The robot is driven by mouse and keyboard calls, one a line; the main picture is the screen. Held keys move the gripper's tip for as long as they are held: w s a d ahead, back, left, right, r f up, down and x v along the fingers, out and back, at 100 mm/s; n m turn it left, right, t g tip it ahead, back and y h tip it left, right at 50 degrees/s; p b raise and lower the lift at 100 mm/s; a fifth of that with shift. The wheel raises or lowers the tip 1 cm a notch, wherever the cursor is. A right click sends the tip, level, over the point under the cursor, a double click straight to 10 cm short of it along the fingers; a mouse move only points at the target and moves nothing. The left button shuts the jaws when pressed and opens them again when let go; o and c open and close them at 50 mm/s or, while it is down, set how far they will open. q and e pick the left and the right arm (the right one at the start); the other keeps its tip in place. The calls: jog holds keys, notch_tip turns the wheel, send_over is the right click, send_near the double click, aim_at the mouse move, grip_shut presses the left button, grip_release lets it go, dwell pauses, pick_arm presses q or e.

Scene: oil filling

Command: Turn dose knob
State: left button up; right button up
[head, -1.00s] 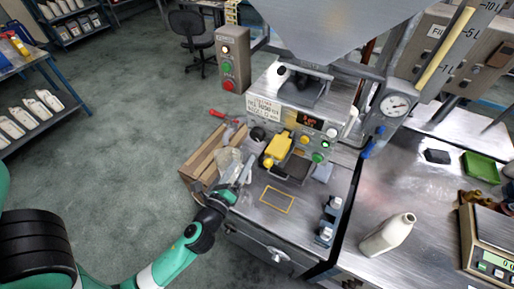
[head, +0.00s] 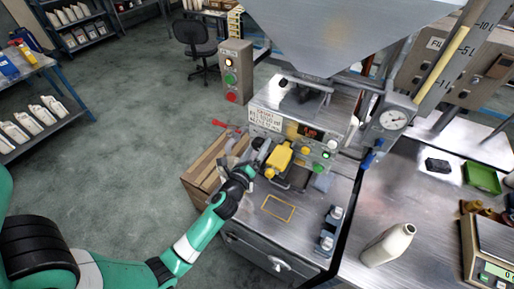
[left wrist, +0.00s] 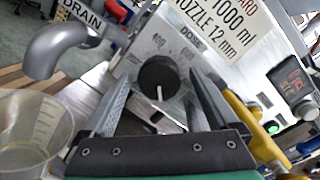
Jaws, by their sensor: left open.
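The black dose knob (left wrist: 159,77) with a white pointer line sits on the grey front panel under the DOSE label in the left wrist view. Its pointer points downward in that picture. In the head view the knob (head: 257,143) is small, beside the yellow part. My left gripper (left wrist: 162,90) is open, with one finger to each side of the knob in the wrist picture; I cannot tell whether they touch it. In the head view my left gripper (head: 250,160) is at the machine's front, partly hidden by its wrist. My right gripper is not in view.
A yellow nozzle part (head: 279,160) is right of the knob. A drain spout (left wrist: 60,48) and a clear measuring jug (left wrist: 32,132) are close on the left in the wrist view. A white bottle (head: 388,244) stands on the right bench.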

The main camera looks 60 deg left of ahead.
pick_arm(q)
jog(key=shift+c, duration=0.2)
jog(key=c, duration=1.3)
